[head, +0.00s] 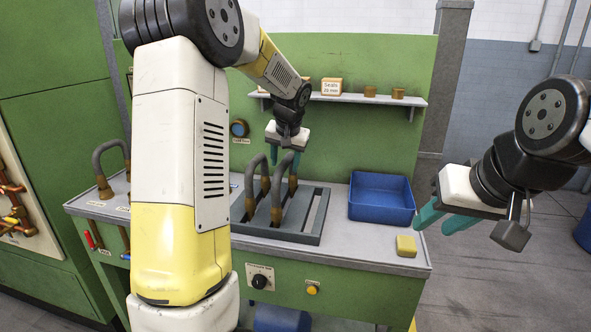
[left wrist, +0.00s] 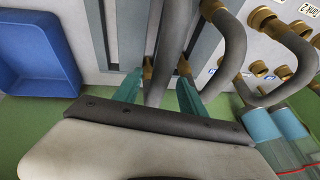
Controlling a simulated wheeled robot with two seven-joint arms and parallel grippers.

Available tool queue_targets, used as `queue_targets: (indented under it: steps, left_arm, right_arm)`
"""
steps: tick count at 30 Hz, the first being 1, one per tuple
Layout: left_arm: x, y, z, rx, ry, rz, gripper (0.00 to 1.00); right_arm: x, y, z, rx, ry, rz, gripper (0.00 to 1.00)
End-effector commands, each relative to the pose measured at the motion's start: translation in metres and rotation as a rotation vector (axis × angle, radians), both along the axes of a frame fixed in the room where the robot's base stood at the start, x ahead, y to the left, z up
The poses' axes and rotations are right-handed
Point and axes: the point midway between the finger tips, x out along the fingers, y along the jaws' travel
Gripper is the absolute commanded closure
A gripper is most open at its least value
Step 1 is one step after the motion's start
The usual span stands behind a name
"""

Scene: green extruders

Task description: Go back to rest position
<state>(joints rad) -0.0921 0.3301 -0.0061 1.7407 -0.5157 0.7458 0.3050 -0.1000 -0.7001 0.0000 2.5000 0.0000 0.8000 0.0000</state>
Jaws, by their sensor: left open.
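My left gripper (head: 285,160) is open above the green bench, over the grey rack (head: 318,213) that holds bent grey hoses with brass ends (head: 250,172). In the left wrist view its teal fingers (left wrist: 158,92) are spread apart. A grey hose (left wrist: 166,45) shows between them; I cannot tell whether they touch it. My left forearm hides part of the bench.
A blue bin (head: 381,214) and a yellow block (head: 406,246) are on the bench's right side. A shelf (head: 345,98) with small brown pieces runs along the green back panel. Another bent hose (head: 104,170) stands at the left.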

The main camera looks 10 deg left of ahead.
Motion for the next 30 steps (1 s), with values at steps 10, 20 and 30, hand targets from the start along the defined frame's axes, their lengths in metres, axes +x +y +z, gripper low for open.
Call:
queue_targets:
  steps: [10,20,30]
  left_arm:
    - [-0.024,-0.006,0.039,-0.011,-0.006,0.000,0.51]
    - [-0.159,-0.014,0.088,-0.157,-0.053,-0.017,0.51]
    - [-0.300,-0.037,0.080,-0.318,-0.122,-0.053,0.51]
  right_arm:
    - [0.000,0.000,0.000,0.000,0.000,0.000,0.64]
    - [0.000,0.000,0.000,0.000,0.000,0.000,0.64]
    - [0.000,0.000,0.000,0.000,0.000,0.000,0.64]
